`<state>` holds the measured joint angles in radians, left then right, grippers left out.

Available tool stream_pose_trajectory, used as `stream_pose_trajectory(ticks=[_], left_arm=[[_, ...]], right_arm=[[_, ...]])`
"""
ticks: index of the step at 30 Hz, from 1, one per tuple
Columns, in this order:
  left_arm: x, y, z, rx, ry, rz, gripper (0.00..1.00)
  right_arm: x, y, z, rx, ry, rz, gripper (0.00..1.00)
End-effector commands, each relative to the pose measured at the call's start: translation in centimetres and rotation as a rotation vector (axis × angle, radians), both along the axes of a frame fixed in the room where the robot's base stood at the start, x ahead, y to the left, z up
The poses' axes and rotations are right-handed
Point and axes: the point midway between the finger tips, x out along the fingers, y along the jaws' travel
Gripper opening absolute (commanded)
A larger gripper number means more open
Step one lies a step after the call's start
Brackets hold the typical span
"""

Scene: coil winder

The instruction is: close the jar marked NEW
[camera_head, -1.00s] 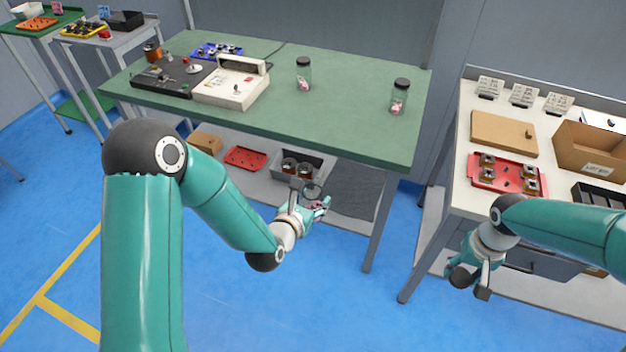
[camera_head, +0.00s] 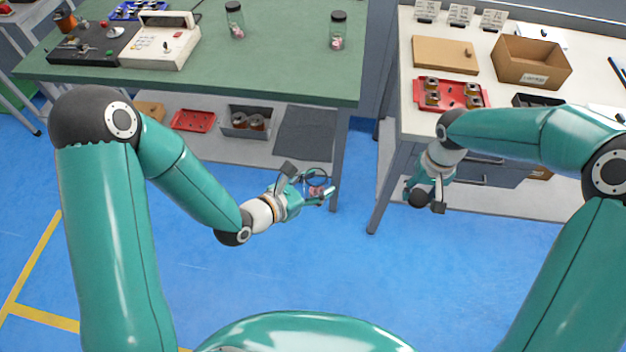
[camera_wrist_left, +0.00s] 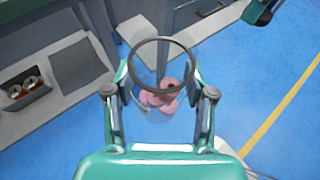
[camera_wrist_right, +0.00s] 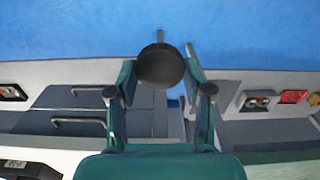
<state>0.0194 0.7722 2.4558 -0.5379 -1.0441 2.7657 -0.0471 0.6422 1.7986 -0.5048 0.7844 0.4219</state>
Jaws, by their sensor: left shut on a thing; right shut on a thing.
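My left gripper (camera_head: 318,192) is shut on an open glass jar (camera_wrist_left: 160,100), which has a dark rim and pink pieces inside. In the left wrist view (camera_wrist_left: 160,108) the fingers sit on both sides of the jar, and no lid is on it. My right gripper (camera_wrist_right: 160,95) is shut on a round black lid (camera_wrist_right: 160,66); the lid also shows in the head view (camera_head: 419,198). The left gripper is in front of the green bench and the right one in front of the white bench, with a gap between them. No NEW marking is readable.
Two closed jars with black lids, one left (camera_head: 235,20) and one right (camera_head: 338,32), stand on the green bench (camera_head: 280,75). The white bench (camera_head: 405,110) holds a cardboard box (camera_head: 530,62) and a red tray (camera_head: 450,95). Blue floor lies open between the arms.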

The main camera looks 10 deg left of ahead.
Motion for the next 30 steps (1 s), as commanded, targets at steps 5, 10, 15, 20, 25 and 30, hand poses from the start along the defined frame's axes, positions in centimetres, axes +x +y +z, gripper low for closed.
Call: stream_pose_trajectory(ticks=[5,10,15,20,25,30], left_arm=[[0.0,0.0,0.0,0.0,0.0,0.001,0.0],[0.0,0.0,0.0,0.0,0.0,0.001,0.0],[0.0,0.0,0.0,0.0,-0.001,0.002,0.0],[0.1,0.0,0.0,0.0,-0.001,0.002,0.0],[0.0,0.0,0.0,0.0,-0.001,0.002,0.0],[0.1,0.0,0.0,0.0,-0.001,0.001,0.0]], right_arm=[[0.1,0.2,0.2,-0.001,-0.001,0.0,0.4],[0.9,2.2,1.3,-0.004,-0.004,-0.004,0.4],[2.0,6.5,3.9,-0.01,-0.009,-0.011,0.4],[2.3,12.0,7.2,-0.015,-0.011,-0.02,0.4],[1.5,17.5,10.5,-0.014,-0.009,-0.027,0.4],[0.2,21.5,13.0,-0.013,-0.004,-0.029,0.4]])
